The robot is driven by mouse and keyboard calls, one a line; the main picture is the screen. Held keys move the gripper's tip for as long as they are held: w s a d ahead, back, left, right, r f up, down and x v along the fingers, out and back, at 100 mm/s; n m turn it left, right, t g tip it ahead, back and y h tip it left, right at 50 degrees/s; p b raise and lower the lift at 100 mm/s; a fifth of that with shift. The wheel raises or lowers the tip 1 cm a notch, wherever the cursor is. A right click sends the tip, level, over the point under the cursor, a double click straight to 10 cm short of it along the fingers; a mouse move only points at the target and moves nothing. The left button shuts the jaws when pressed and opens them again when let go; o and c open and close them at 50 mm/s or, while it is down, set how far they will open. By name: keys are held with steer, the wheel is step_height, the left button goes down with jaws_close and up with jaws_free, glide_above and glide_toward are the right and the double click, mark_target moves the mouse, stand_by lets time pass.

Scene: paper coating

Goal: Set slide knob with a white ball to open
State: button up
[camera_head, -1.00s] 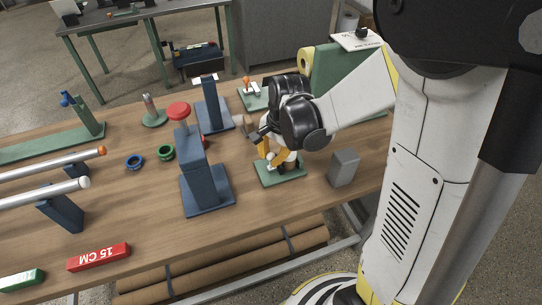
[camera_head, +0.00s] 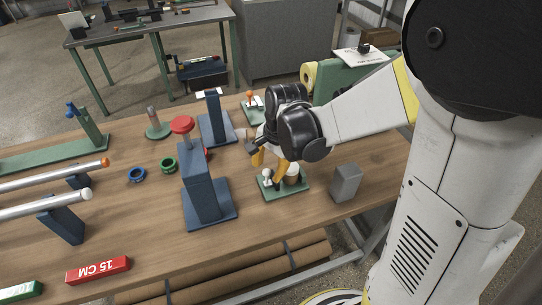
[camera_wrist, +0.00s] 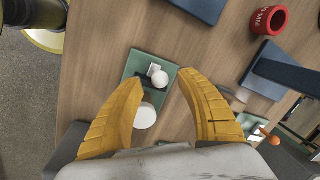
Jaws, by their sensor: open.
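The white ball knob (camera_head: 266,173) stands on a green base plate (camera_head: 268,195) near the table's front edge. In the wrist view the white ball (camera_wrist: 164,78) sits between the fingertips, beside a small white block, on the green plate (camera_wrist: 138,62). A white round part (camera_wrist: 145,117) stands on the same plate, closer to the palm. My gripper (camera_head: 269,166) is over the plate with its yellow fingers pointing down. In the wrist view my gripper (camera_wrist: 160,80) is open, with gaps at the ball's sides. Whether a finger touches anything is unclear.
A grey block (camera_head: 345,183) stands right of the plate. Another blue stand (camera_head: 214,118) and an orange-ball knob (camera_head: 250,95) are behind. A red ring-shaped part (camera_wrist: 268,20) shows in the wrist view.

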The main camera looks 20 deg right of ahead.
step_height(320, 180, up, 10)
steer(key=s+d, duration=0.1)
steer(key=shift+s, duration=0.3)
steer(key=shift+f, duration=0.1)
steer(key=s+r+n+t+h, duration=0.1)
steer(key=s+r+n+t, duration=0.2)
steer(key=s+n, duration=0.7)
steer(key=shift+s+d+r+n+t, duration=0.25)
steer(key=shift+s+d+n+t, duration=0.25)
steer(key=shift+t, duration=0.7)
steer(key=shift+w+a, duration=0.1)
steer(key=shift+a, duration=0.05)
